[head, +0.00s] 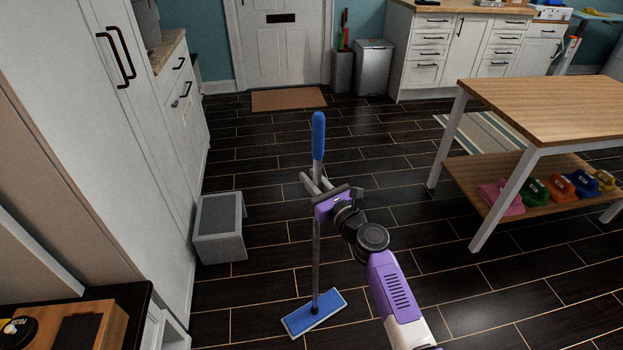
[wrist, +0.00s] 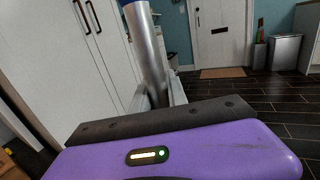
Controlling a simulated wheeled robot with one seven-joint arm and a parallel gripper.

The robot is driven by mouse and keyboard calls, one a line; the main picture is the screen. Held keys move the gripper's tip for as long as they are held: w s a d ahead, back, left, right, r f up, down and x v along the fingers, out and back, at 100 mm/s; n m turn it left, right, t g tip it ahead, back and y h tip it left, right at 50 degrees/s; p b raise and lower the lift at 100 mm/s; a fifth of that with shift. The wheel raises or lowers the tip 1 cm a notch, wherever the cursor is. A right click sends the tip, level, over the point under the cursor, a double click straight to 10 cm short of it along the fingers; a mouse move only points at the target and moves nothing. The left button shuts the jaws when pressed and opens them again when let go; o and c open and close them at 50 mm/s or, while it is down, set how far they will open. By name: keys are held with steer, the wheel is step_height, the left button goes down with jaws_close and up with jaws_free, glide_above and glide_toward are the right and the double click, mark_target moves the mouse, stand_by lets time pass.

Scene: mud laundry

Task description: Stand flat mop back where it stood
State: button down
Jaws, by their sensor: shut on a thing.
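The flat mop (head: 318,139) has a blue grip at the top, a grey pole and a flat blue head. It stands close to upright in the head view, its blue head (head: 313,314) at floor level on the dark floor. My gripper (head: 313,184) is shut on the mop's pole, just below the blue grip. In the wrist view the grey pole (wrist: 147,55) rises between the fingers and leans a little. The fingers partly hide the pole there, and the mop head is out of that view.
A grey step stool (head: 220,226) stands left of the mop by the white cabinets (head: 130,100). A wooden table (head: 555,108) with a lower shelf stands at right. A doormat (head: 288,99), a bin (head: 374,68) and a door are at the back. The middle floor is clear.

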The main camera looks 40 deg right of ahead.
steer(key=shift+f+b, duration=0.3)
stand_by(0.5)
steer(key=c, duration=1.2)
jaws_free()
steer(key=shift+c, duration=0.2)
steer(key=shift+f, duration=0.1)
steer(key=v, duration=0.7)
steer(key=shift+s, duration=0.35)
steer(key=shift+a, duration=0.15)
